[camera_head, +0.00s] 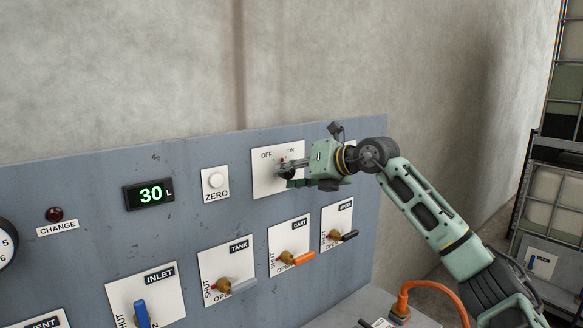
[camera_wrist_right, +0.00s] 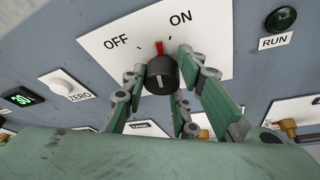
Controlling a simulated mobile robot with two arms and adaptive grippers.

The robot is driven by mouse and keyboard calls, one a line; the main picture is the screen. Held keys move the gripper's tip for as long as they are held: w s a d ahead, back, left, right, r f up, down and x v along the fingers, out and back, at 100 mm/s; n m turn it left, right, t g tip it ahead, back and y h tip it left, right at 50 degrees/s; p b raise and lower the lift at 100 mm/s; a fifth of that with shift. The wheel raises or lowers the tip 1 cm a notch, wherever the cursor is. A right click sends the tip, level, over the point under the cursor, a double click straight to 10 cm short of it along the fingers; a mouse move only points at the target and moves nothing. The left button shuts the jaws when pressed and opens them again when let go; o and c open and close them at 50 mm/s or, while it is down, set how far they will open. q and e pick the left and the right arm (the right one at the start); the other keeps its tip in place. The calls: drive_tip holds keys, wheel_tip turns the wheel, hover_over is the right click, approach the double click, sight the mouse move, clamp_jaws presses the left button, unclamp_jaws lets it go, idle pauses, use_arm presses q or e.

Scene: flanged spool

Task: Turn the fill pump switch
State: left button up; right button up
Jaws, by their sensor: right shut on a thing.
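The switch is a black round knob (camera_wrist_right: 160,78) with a red pointer (camera_wrist_right: 159,48) on a white plate (camera_head: 262,183) marked OFF and ON. In the right wrist view the pointer stands between the OFF label (camera_wrist_right: 116,41) and the ON label (camera_wrist_right: 180,18). My right gripper (camera_head: 287,168) is at the plate, with its fingers around the knob; it also shows in the right wrist view (camera_wrist_right: 165,72). It is shut on the knob. In the head view the gripper hides most of the knob. My left gripper is not in view.
A display (camera_head: 149,194) reads 30 L, with a ZERO button (camera_head: 215,181) beside it. The RUN lamp (camera_wrist_right: 281,19) looks dark green. Below are valve handles, including the TANK handle (camera_head: 243,286), orange CART handle (camera_head: 303,258) and blue INLET handle (camera_head: 142,314). A rack (camera_head: 553,190) stands far right.

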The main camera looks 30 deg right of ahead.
drive_tip(key=n+h+b, duration=0.1)
drive_tip(key=n, duration=0.1)
drive_tip(key=n+h, duration=0.2)
drive_tip(key=n+h+b, duration=0.1)
drive_tip(key=n, duration=0.1)
drive_tip(key=shift+a+f+n+h+b, duration=0.3)
drive_tip(key=shift+a, duration=0.1)
drive_tip(key=shift+f, duration=0.15)
clamp_jaws()
drive_tip(key=o, duration=1)
unclamp_jaws()
drive_tip(key=shift+o, duration=0.3)
drive_tip(key=shift+s+r, duration=0.1)
drive_tip(key=shift+r, duration=0.1)
drive_tip(key=shift+s+r, duration=0.15)
drive_tip(key=shift+s, duration=0.15)
drive_tip(key=v, duration=1.1)
drive_tip(key=shift+s, duration=0.2)
